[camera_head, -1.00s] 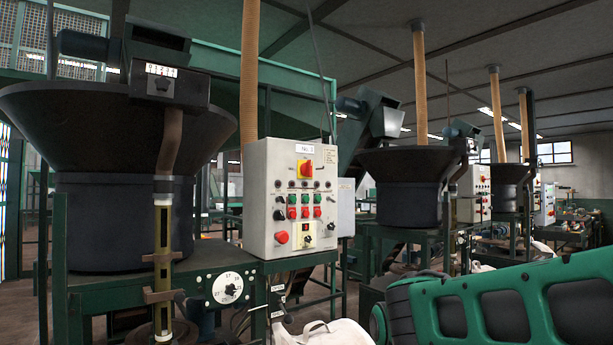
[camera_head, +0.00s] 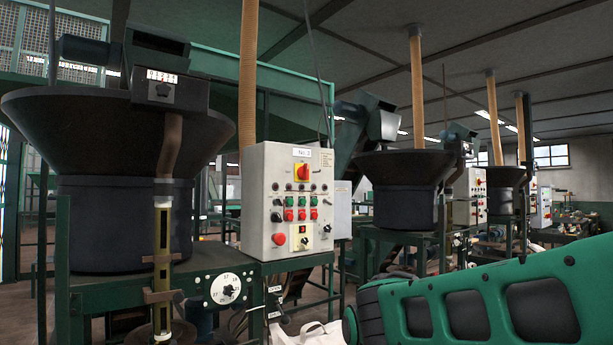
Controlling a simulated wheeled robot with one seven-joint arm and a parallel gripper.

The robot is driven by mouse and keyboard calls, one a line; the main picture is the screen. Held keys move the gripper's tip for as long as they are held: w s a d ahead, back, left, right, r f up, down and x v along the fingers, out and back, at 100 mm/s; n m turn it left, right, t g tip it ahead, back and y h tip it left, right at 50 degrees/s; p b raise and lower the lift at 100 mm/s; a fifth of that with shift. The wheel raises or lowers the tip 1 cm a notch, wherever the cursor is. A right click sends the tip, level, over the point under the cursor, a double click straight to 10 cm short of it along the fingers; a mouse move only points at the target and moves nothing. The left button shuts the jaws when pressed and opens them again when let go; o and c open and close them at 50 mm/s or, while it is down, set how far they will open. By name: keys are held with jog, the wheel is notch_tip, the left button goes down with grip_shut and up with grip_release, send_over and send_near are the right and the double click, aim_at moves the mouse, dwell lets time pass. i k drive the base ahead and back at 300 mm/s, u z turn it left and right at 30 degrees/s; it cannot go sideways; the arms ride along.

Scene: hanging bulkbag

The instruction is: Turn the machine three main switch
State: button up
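A pale grey control box (camera_head: 262,222) stands left of centre on a green frame, under a small label that seems to read "No 3". Its main switch (camera_head: 302,173) is a red knob on a yellow plate near the top of the front face. Below it are rows of small black knobs, green and red buttons, a larger red button (camera_head: 278,239) and a small yellow-plated switch (camera_head: 303,236). My green and black arm fills the lower right. My gripper is out of view, and nothing of mine touches the box.
A large black hopper (camera_head: 115,125) stands left of the box, with a white numbered dial (camera_head: 228,288) below it. More hoppers (camera_head: 398,185) and control boxes (camera_head: 468,195) line up to the right.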

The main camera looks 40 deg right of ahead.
aim_at(303, 171)
jog(key=k, duration=0.75)
jog(key=z, duration=0.75)
jog(key=i, duration=1)
